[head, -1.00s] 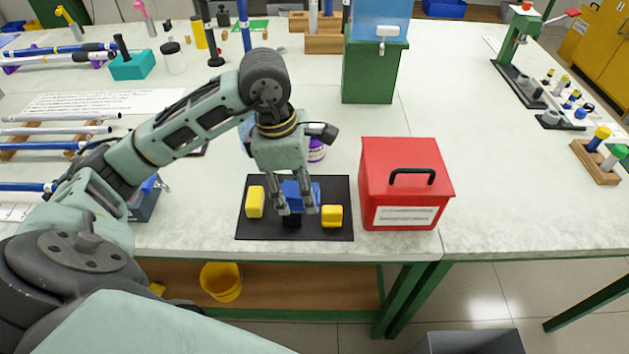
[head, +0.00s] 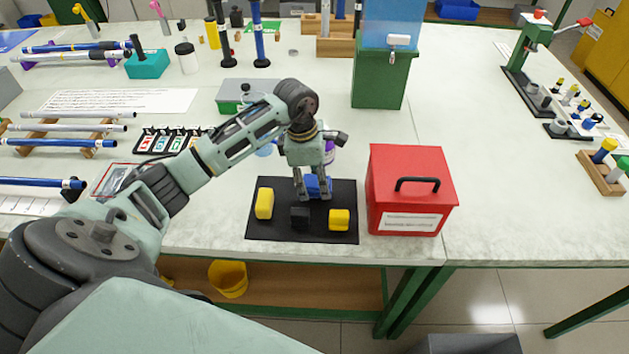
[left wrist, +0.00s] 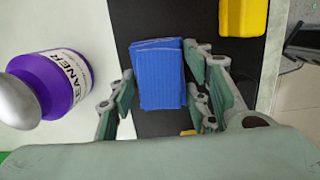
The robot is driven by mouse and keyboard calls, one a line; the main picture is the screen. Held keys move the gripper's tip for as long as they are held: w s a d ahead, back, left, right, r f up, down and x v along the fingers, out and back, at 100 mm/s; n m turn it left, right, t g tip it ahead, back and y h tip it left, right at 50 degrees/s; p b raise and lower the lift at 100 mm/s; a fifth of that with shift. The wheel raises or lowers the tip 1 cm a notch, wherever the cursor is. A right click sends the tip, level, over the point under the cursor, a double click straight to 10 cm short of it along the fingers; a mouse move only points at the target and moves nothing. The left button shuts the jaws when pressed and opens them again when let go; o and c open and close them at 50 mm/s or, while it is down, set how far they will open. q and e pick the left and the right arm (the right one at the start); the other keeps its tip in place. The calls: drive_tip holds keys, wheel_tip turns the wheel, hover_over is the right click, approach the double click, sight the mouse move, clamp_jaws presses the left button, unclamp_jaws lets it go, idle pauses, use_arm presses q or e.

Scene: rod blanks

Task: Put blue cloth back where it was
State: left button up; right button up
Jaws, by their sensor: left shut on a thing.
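The blue cloth (head: 318,185) is a small folded block at the back of the black mat (head: 278,230). My left gripper (head: 312,194) points down and is shut on it. In the left wrist view the blue cloth (left wrist: 158,75) sits between the two fingers, over the dark mat (left wrist: 155,18). I cannot tell whether the cloth touches the mat or is just above it. My right gripper is not in view.
The mat also holds a yellow block (head: 264,204) at left, a black block (head: 299,218) in front and another yellow block (head: 339,220) at right. A purple cleaner bottle (left wrist: 55,85) stands close beside the mat. A red box (head: 409,190) stands right of it.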

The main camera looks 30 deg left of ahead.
sight(307, 181)
use_arm(q)
drive_tip(key=shift+f, duration=0.8)
drive_tip(key=o, duration=1.1)
drive_tip(key=shift+r, duration=0.35)
drive_tip(key=r, duration=0.3)
drive_tip(key=a+r+b, duration=0.1)
drive_tip(key=r, duration=0.3)
drive_tip(key=r+b, duration=0.1)
drive_tip(key=r, duration=0.2)
drive_tip(key=shift+s+a+r, duration=0.2)
drive_tip(key=shift+s+r, duration=0.05)
drive_tip(key=shift+s, duration=0.15)
drive_tip(key=shift+s+r, duration=0.1)
drive_tip(key=shift+r, duration=0.4)
